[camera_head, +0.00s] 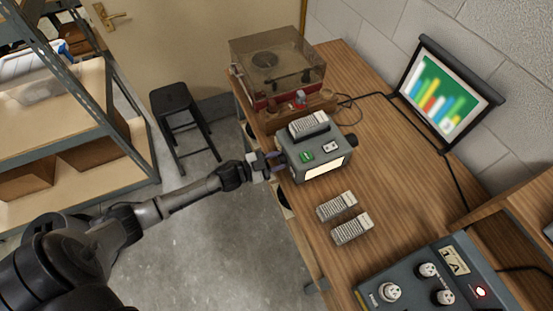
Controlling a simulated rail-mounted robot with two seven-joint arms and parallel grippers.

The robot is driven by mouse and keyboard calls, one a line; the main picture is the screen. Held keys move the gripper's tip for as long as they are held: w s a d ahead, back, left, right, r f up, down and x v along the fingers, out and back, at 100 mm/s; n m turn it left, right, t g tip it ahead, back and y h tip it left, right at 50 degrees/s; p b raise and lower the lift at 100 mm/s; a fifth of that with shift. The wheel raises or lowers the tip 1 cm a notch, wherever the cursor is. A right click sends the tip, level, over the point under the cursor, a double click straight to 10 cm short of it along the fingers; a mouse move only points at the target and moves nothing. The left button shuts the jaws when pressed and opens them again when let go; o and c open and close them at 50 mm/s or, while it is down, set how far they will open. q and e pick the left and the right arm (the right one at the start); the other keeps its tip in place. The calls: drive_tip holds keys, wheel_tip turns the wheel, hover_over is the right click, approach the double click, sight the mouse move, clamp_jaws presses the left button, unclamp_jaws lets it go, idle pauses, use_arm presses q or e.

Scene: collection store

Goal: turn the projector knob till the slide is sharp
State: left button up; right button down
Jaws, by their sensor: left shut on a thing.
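The grey projector (313,165) stands on the wooden bench, with a slide tray (309,124) on top and a lit front panel. A dark round part (351,140) sticks out at its right. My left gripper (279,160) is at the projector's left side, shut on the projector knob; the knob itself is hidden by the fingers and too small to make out. The screen (441,94) at the wall shows coloured bars on green, with soft, blurred edges. My right gripper is not in view.
A record player (278,62) with a clear cover stands behind the projector. Two slide trays (337,206) lie in front of it. A control box (415,285) with knobs is at the lower right. A black stool (180,115) and shelves (60,135) stand left.

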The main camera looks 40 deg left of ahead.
use_arm(q)
drive_tip(key=shift+m, duration=1)
drive_tip(key=o, duration=0.9)
drive_tip(key=shift+s, duration=0.1)
drive_tip(key=shift+s+a, duration=0.15)
drive_tip(key=shift+s, duration=0.1)
drive_tip(key=v, duration=1.3)
